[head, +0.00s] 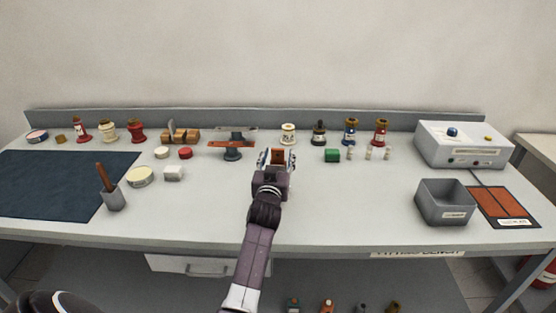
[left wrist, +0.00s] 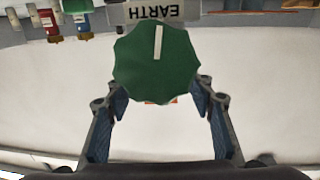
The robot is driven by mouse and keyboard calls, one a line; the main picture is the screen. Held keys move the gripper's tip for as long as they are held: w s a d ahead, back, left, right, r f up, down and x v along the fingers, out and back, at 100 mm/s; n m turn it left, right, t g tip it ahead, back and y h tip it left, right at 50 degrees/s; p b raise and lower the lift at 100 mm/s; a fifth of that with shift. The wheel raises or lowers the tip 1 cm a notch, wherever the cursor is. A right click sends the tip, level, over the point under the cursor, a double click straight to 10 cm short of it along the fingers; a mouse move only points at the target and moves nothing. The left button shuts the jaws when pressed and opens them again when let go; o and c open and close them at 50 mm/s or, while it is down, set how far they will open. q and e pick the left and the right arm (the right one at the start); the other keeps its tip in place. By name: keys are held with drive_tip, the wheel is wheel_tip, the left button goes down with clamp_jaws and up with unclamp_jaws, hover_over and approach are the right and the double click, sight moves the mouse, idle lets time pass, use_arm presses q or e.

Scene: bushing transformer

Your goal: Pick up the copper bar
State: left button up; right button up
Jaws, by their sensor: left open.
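My left gripper (head: 277,157) is raised over the middle of the bench, fingers spread toward the back. A small copper-coloured patch (head: 278,156) shows between its fingers; I cannot tell whether it is between them or behind. A flat copper-coloured bar (head: 218,144) lies across a dark grey stand (head: 232,153), left of the gripper and apart from it. In the left wrist view the open fingers (left wrist: 160,105) frame a green knob (left wrist: 157,62) with a white mark. A grey EARTH label (left wrist: 153,12) reads upside down behind it. A bit of orange shows under the knob. My right gripper is not in view.
A grey open box (head: 443,209) and a white device (head: 463,150) stand at the right. A dark mat (head: 62,182) and a tool cup (head: 114,199) are at the left. The front middle is clear.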

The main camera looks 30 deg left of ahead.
use_arm(q)
drive_tip(key=shift+w, duration=0.1)
drive_tip(key=shift+c, duration=0.9)
drive_tip(key=c, duration=0.8)
clamp_jaws()
drive_tip(key=shift+r, duration=0.1)
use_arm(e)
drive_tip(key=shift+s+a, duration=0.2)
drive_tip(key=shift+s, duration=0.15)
use_arm(q)
drive_tip(key=shift+a, duration=0.1)
